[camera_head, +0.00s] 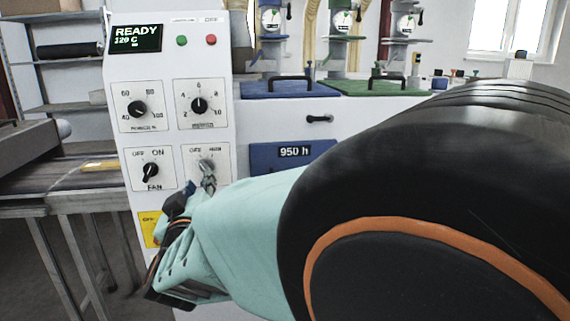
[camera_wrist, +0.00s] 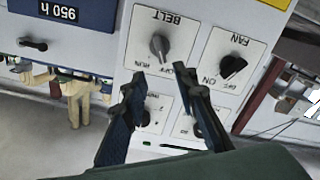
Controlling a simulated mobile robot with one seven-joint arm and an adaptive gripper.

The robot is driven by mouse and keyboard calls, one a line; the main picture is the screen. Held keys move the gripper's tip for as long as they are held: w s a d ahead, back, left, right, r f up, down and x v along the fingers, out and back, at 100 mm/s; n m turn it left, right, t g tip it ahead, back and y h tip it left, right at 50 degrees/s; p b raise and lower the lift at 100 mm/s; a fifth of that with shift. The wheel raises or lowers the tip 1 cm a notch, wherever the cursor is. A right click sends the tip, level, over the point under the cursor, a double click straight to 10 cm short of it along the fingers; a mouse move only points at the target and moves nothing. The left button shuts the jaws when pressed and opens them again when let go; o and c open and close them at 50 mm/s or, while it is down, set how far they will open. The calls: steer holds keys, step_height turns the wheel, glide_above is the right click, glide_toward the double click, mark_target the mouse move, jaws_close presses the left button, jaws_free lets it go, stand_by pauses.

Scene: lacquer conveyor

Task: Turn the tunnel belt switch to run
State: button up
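The belt switch is a grey knob (camera_wrist: 159,46) on a white plate marked BELT, with OFF and RUN labels, upside down in the wrist view. Its handle seems to lean slightly towards OFF.
The black FAN knob (camera_head: 151,170) is beside the belt switch, with two black dials (camera_head: 198,104) above. The display (camera_head: 136,38) reads READY, 120 C. Green and red buttons (camera_head: 211,40) are at the top. A conveyor (camera_head: 60,180) stands left.

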mark_target(204, 168)
steer(key=x, duration=0.9)
steer(key=shift+w+a+f, duration=0.1)
steer(key=shift+w+f, duration=0.1)
steer(key=shift+w, duration=0.1)
jaws_close()
